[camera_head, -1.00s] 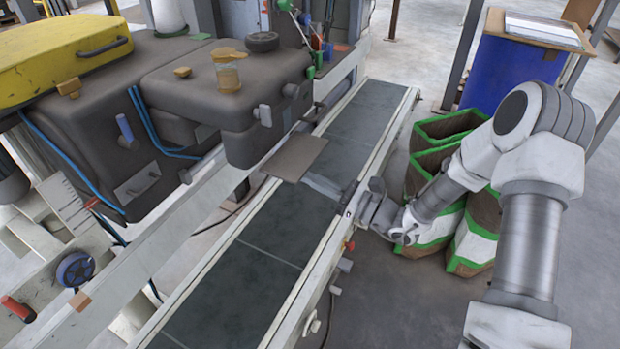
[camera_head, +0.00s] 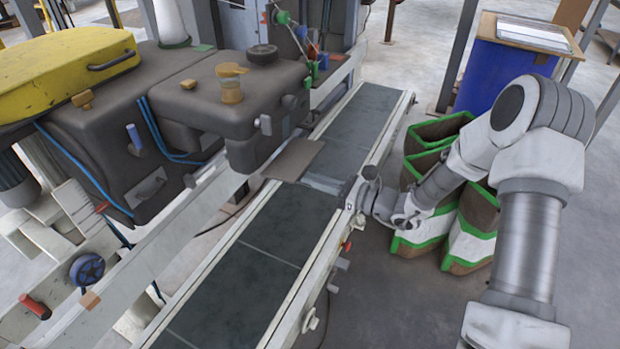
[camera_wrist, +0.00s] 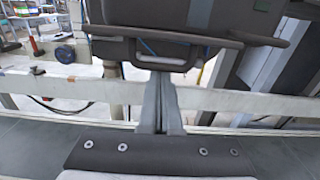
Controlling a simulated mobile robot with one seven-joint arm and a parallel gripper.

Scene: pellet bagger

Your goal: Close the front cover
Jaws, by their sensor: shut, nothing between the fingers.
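The front cover appears to be the flat grey-brown flap (camera_head: 293,158) at the front of the dark machine body (camera_head: 222,92). It stands out roughly level over the conveyor, so it looks open. My gripper (camera_head: 316,182) is low over the belt, just right of and below the flap's outer edge in the head view. Its fingers (camera_wrist: 162,85) are shut and empty in the wrist view, pointing at the dark machine. A thin plate edge, probably the flap, crosses the top of the wrist view above the fingertips. I cannot tell whether they touch it.
The conveyor (camera_head: 270,247) runs under the flap, with pale side rails close beneath my wrist. Green-edged bags (camera_head: 420,185) stand right of it, behind my arm. A blue drum (camera_head: 505,75) is at the back right. The floor at the lower right looks clear.

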